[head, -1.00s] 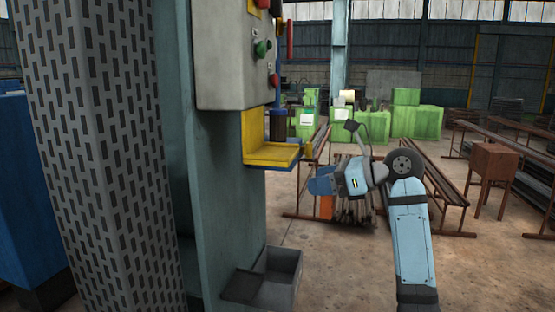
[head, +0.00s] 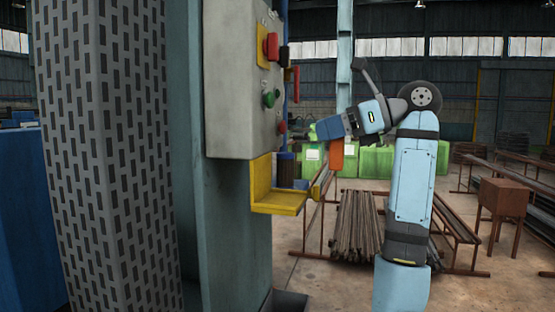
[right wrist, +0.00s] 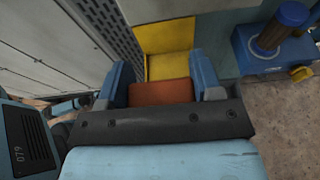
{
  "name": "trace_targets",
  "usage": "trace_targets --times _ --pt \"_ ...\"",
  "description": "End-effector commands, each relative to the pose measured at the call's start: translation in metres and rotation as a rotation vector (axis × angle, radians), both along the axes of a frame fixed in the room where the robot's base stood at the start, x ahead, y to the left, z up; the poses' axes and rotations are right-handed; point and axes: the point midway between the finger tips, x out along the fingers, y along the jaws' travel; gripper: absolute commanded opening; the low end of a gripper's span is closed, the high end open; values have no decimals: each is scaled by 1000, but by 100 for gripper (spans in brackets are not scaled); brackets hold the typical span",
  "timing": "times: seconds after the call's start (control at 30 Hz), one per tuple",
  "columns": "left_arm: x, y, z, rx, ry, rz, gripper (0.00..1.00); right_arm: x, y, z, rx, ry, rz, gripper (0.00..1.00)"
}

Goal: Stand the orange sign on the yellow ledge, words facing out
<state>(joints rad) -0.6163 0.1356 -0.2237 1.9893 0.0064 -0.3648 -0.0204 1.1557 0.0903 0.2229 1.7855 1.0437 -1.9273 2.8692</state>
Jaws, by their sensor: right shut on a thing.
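The orange sign (head: 336,155) hangs below my right gripper (head: 328,129), which is shut on it. In the right wrist view the sign (right wrist: 160,93) sits between the two blue fingers of the gripper (right wrist: 160,88). No words on it can be made out. The yellow ledge (head: 280,203) juts from the grey-green machine column, below the control box. The sign is held higher than the ledge and to its right, apart from it. In the right wrist view the ledge (right wrist: 170,67) lies beyond the sign. My left gripper is not in view.
The grey control box (head: 231,85) with red and green buttons (head: 269,98) overhangs the ledge. A perforated grey panel (head: 110,150) stands at left. A blue block with a dark cylinder (right wrist: 268,44) is right of the ledge. Air right of the ledge is free.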

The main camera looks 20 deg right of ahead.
Motion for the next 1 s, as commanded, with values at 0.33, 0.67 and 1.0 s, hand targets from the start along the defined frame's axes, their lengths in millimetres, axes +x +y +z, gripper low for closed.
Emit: trace_targets --times 0.33,0.67,1.0 --pt "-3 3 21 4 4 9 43 48 71 2 0 2 2 30" --pt "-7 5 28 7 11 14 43 57 83 -31 0 1 -1 30" --pt "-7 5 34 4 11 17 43 57 83 -53 0 2 -2 30"
